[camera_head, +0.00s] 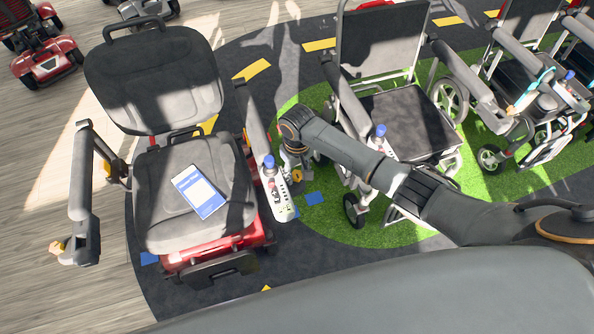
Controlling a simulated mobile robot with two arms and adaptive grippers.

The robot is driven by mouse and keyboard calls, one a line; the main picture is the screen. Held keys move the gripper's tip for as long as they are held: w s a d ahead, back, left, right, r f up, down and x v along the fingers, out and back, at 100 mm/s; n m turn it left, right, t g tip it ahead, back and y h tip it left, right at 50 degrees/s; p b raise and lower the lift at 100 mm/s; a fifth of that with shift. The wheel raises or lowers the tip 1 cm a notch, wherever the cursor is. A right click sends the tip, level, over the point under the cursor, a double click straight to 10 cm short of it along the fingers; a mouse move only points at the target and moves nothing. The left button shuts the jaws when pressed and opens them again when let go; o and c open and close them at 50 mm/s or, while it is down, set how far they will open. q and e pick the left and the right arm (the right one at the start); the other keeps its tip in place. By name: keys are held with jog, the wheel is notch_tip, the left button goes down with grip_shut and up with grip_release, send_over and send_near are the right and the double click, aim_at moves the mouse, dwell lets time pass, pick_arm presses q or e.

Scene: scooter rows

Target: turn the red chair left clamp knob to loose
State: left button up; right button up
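The red chair (190,190) stands at the left with a dark grey seat and back and a red base, its footplate toward me. One armrest (84,190) is at picture left, with a small yellow part (107,169) near its inner side. The other armrest (277,195) is at picture right and carries a blue-topped joystick (269,162). My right gripper (296,172) points down just right of this armrest, beside a small yellow part (297,176). I cannot tell which part is the left clamp knob, whether the gripper touches anything, or whether its fingers are open. My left gripper is not in view.
A white and blue card (199,191) lies on the red chair's seat. A wheelchair (405,120) stands on green turf close to my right arm. More wheelchairs (530,90) are at the right. The wooden floor at left is open.

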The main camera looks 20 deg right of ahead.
grip_shut()
